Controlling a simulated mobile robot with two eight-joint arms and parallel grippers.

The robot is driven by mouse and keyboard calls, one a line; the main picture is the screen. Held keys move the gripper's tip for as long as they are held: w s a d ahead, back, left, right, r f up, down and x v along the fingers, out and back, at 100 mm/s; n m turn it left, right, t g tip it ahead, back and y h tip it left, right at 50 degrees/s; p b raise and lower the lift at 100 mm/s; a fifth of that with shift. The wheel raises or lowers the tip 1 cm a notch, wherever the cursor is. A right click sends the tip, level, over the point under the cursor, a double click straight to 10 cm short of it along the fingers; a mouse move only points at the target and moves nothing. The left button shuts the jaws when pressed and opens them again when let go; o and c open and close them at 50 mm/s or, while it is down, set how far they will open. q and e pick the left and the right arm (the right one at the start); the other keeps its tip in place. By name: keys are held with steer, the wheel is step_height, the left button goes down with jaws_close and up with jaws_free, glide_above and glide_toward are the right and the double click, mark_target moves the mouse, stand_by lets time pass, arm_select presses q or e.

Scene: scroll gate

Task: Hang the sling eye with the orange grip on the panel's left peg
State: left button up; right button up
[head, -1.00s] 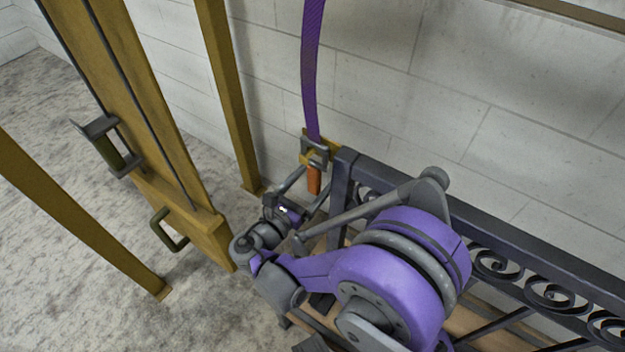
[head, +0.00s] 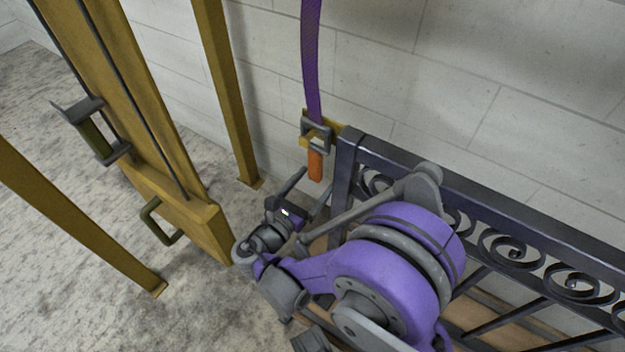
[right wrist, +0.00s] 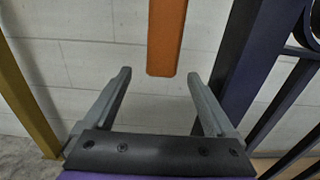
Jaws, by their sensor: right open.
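The orange grip (head: 315,165) hangs upright below a grey metal sling eye (head: 316,133) at the end of a purple strap (head: 312,60). The eye is at a yellow bracket at the left end of the dark railing; whether it rests on a peg there, I cannot tell. My right gripper (head: 308,185) is open and empty, just below the orange grip. In the right wrist view the grip (right wrist: 166,40) hangs between and beyond the open fingertips (right wrist: 158,78), apart from both. My left gripper is not in view.
The dark scrollwork gate (head: 500,195) stands close on the right, its end post beside the gripper. A yellow wooden panel (head: 130,110) with a grey-and-green handle (head: 95,135) and a lower handle (head: 160,222) stands left. Yellow posts (head: 228,90) flank it. Open floor lies between.

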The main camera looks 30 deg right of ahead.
steer(key=shift+f+b, duration=0.95)
steer(key=shift+f, duration=1.75)
steer(key=v, duration=1.1)
